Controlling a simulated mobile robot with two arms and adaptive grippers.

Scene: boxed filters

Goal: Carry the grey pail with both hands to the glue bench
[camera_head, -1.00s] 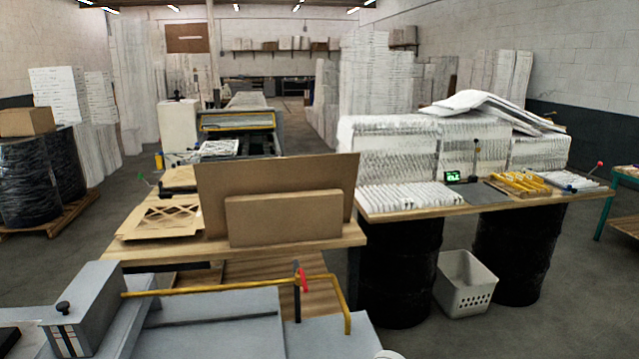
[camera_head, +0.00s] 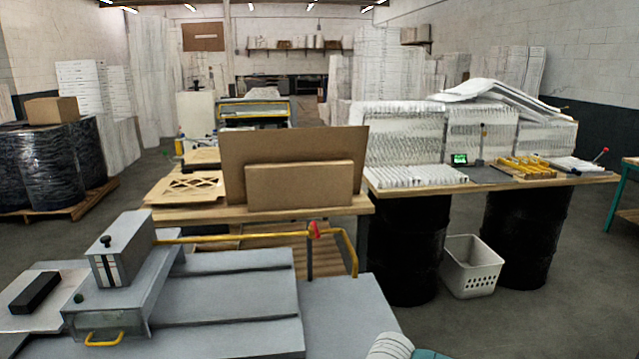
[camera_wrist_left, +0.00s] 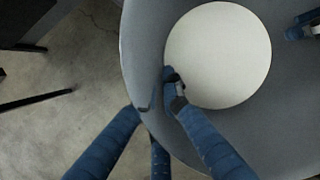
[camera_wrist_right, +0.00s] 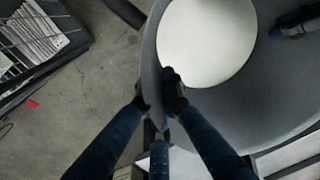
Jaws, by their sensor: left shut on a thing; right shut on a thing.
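The grey pail shows from above in the left wrist view (camera_wrist_left: 140,45) and the right wrist view (camera_wrist_right: 150,60). A pale round disc (camera_wrist_left: 218,55) shows inside it; I cannot tell whether it is the bottom or contents. My left gripper (camera_wrist_left: 158,95) is shut on the pail's rim, one finger inside and one outside. My right gripper (camera_wrist_right: 154,90) is shut on the rim the same way. Neither the pail nor a gripper shows clearly in the head view. A wooden bench (camera_head: 400,186) on black drums holds pleated filters; I cannot tell whether it is the glue bench.
A grey machine (camera_head: 225,305) with a yellow rail fills the near left. Behind it, a wooden table (camera_head: 300,211) carries cardboard sheets. A white perforated bin (camera_head: 470,272) stands between the black drums. Clear floor (camera_head: 560,310) lies at the near right.

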